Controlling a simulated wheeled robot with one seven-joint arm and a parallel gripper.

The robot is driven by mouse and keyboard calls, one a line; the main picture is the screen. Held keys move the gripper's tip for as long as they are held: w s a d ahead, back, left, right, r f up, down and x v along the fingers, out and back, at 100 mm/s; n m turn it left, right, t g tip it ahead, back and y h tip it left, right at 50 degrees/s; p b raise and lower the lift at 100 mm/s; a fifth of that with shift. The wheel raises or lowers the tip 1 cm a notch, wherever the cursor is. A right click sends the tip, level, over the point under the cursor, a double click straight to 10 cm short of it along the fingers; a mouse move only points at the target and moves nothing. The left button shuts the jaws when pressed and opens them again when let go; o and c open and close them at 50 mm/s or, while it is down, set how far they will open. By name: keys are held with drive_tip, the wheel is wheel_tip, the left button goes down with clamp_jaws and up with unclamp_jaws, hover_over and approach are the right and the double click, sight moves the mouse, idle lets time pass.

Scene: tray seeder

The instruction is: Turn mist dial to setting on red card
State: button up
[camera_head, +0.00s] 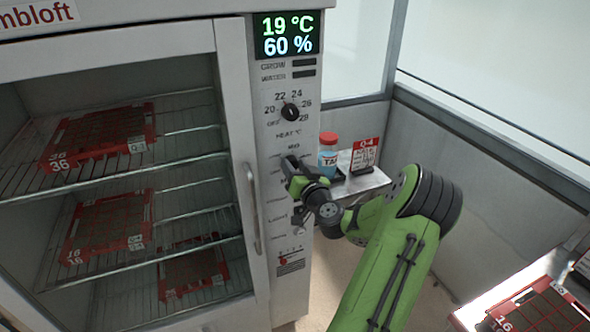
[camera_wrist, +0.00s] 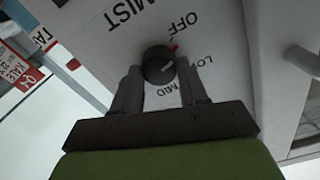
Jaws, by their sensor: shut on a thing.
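My gripper (camera_head: 292,168) is at the incubator's control panel, below the HEAT dial. In the wrist view its two fingers (camera_wrist: 160,78) are shut on the black mist dial (camera_wrist: 158,62), one on each side. The panel there reads MIST, OFF, LOW and MID, upside down. A pale line shows on the dial face, and a red mark sits by OFF. I cannot tell exactly which label the line points to. The red card (camera_head: 365,153) stands on a small shelf right of the panel. It reads Q-4 and KALE; its lower line is too small to read.
The HEAT dial (camera_head: 290,112) is above my gripper, under a display (camera_head: 287,35) reading 19 °C and 60 %. A red-capped bottle (camera_head: 328,155) stands beside the card. The cabinet door handle (camera_head: 253,205) is close on the left. Red trays sit on racks inside.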

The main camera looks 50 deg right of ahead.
drive_tip(key=m, duration=0.3)
drive_tip(key=shift+m, duration=0.4)
drive_tip(key=m, duration=0.3)
drive_tip(key=shift+d+m, duration=0.1)
drive_tip(key=shift+m, duration=0.2)
drive_tip(key=m, duration=0.3)
drive_tip(key=shift+s+f+m, duration=0.1)
drive_tip(key=shift+m, duration=0.3)
drive_tip(key=m+p, duration=0.1)
drive_tip(key=m, duration=0.2)
drive_tip(key=shift+m, duration=0.3)
drive_tip(key=m+p, duration=0.3)
drive_tip(key=m, duration=0.2)
drive_tip(key=shift+f, duration=0.1)
drive_tip(key=shift+f+m+p, duration=0.2)
drive_tip(key=shift+m+p, duration=0.95)
drive_tip(key=shift+m, duration=0.95)
drive_tip(key=o, duration=1)
